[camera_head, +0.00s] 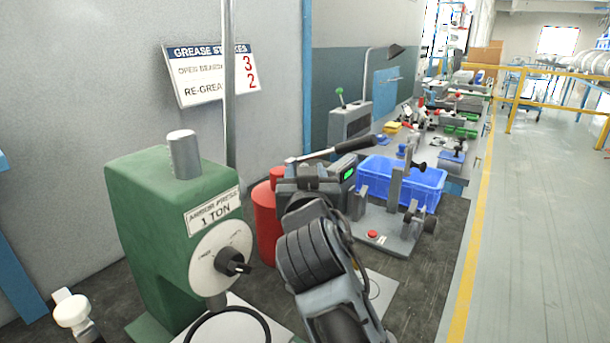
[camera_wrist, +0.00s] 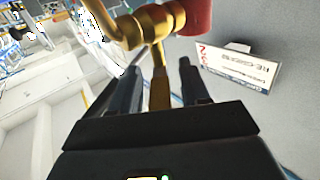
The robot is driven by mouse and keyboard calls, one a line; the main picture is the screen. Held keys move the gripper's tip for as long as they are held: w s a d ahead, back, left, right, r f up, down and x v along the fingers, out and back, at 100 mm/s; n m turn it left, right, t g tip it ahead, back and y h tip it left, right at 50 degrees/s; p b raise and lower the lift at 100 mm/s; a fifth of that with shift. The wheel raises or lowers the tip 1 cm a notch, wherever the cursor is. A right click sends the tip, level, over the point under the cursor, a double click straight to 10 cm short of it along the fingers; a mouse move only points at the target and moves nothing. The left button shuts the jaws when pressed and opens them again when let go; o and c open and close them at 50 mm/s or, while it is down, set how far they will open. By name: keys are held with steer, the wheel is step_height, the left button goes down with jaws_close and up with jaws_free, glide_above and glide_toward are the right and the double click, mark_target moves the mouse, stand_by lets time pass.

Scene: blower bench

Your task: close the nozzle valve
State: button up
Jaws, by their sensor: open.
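In the wrist view, the nozzle valve is a brass fitting (camera_wrist: 150,24) at the top, joined to a red part (camera_wrist: 197,15). A flat brass lever (camera_wrist: 159,88) runs from the fitting down between my fingers. My gripper (camera_wrist: 158,72) is open, with one dark finger on each side of the lever. A gap shows on both sides, wider on the right. In the head view my own arm hides the valve, and my fingertips cannot be made out there.
A green arbor press (camera_head: 165,215) with a dial stands left of my arm. A red cylinder (camera_head: 264,225) is close behind my arm. A blue crate (camera_head: 420,187) and a grey fixture (camera_head: 390,232) lie to the right. A sign (camera_head: 211,75) hangs on the wall. The aisle floor at right is clear.

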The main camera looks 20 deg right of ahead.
steer(key=shift+s, duration=0.1)
steer(key=b+v, duration=0.1)
steer(key=v, duration=0.6)
steer(key=shift+s, duration=0.3)
steer(key=shift+a, duration=0.15)
steer(key=shift+c, duration=0.2)
